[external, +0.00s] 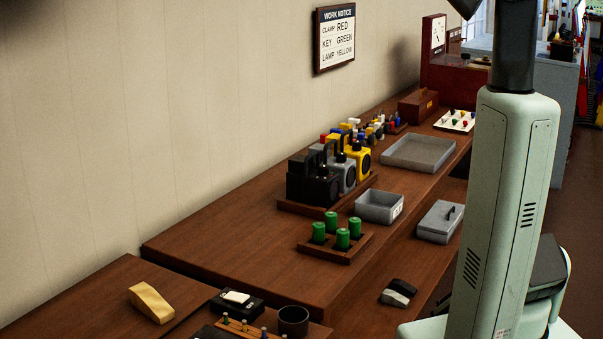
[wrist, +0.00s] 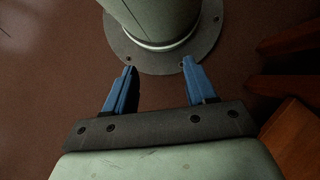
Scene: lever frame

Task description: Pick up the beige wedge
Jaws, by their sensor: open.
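The beige wedge (external: 152,303) lies on the wooden bench at the lower left of the external view, a pale block with a sloping top. Nothing touches it from above. My gripper (wrist: 158,64) shows in the wrist view with its two blue fingers spread apart and nothing between them. It points down at the brown floor and my own round base, away from the bench top. The wedge is not in the wrist view, and my gripper is not visible in the external view.
Right of the wedge are a black box with a white top (external: 236,299), a dark cup (external: 293,320) and a peg rack (external: 240,328). A rack of green cylinders (external: 335,245), grey trays (external: 418,153) and several lamps stand farther back. Bench left of the lamps is clear.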

